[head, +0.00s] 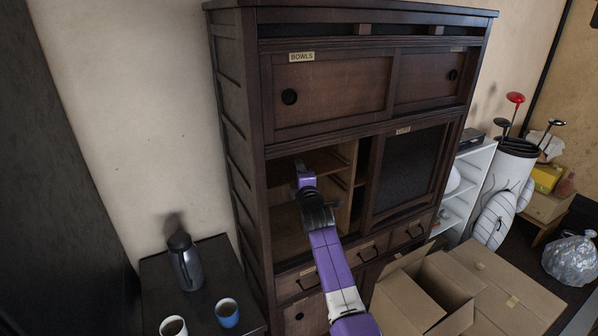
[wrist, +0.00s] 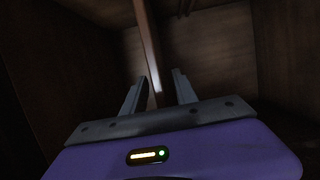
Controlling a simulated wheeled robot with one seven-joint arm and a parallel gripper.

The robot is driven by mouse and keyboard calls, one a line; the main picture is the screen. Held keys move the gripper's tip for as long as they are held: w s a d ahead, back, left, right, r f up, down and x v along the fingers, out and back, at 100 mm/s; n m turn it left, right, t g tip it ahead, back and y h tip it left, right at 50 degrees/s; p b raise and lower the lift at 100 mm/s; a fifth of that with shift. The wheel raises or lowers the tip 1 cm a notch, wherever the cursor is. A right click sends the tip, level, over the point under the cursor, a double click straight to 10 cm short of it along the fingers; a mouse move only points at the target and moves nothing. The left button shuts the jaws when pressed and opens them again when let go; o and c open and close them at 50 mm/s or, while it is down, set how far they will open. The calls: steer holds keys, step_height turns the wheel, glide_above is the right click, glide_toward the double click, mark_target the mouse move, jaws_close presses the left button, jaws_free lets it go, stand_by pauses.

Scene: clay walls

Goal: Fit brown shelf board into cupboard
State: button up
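The dark wooden cupboard (head: 240,150) stands against the wall, and its middle compartment is open on the left side. My arm reaches into that compartment, and my gripper (head: 304,172) is inside it. In the wrist view my gripper (wrist: 161,78) has its two fingers apart. The brown shelf board (wrist: 151,55) shows as a narrow edge running between the fingertips and away into the compartment, with a visible gap to each finger. In the head view my arm hides much of the compartment, and I cannot tell how the board rests on its supports.
A dark sliding door (head: 408,172) covers the compartment's right side. Drawers (head: 372,248) lie below. An open cardboard box (head: 425,292) stands at the front right. A low table (head: 150,285) with a flask (head: 185,262) and two mugs (head: 227,312) is at the left.

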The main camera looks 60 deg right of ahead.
steer(key=v, duration=0.6)
steer(key=shift+s+a, duration=0.3)
stand_by(0.4)
